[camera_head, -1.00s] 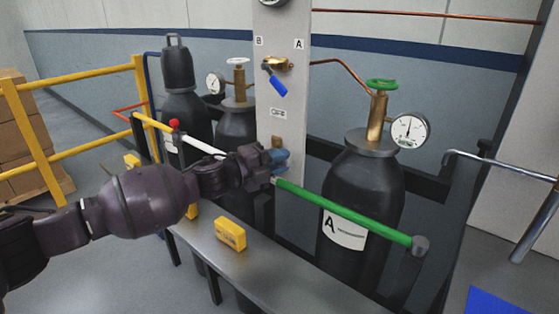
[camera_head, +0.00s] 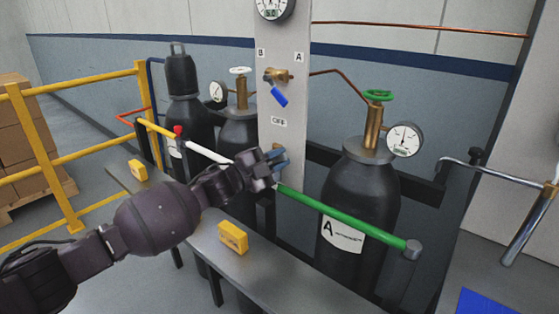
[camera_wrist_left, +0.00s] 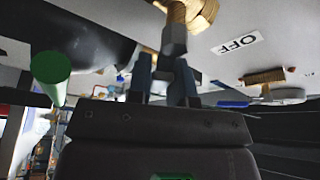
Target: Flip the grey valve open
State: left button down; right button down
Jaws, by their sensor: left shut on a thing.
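The grey valve has a brass body (camera_wrist_left: 190,12) and a short grey lever (camera_wrist_left: 173,36), seen at the top of the left wrist view. The lever points out from the brass body toward the gripper. My right gripper is not in view.
A blue-handled brass valve (camera_head: 279,97) sits higher on the panel. A green bar (camera_head: 340,217) runs right from near my gripper, before black cylinder A (camera_head: 352,190). A white bar (camera_head: 208,152) runs left. A yellow block (camera_head: 233,238) lies on the metal ledge (camera_head: 190,220).

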pick_arm(q)
jog(key=shift+a+r+n+t, duration=0.1)
jog(key=shift+r+n+t, duration=0.15)
jog(key=shift+n, duration=0.45)
jog(key=shift+w, duration=0.1)
jog(key=c, duration=1)
grip_release()
jog(key=p+v, duration=0.1)
jog(key=v, duration=1)
jog(key=shift+p, duration=0.35)
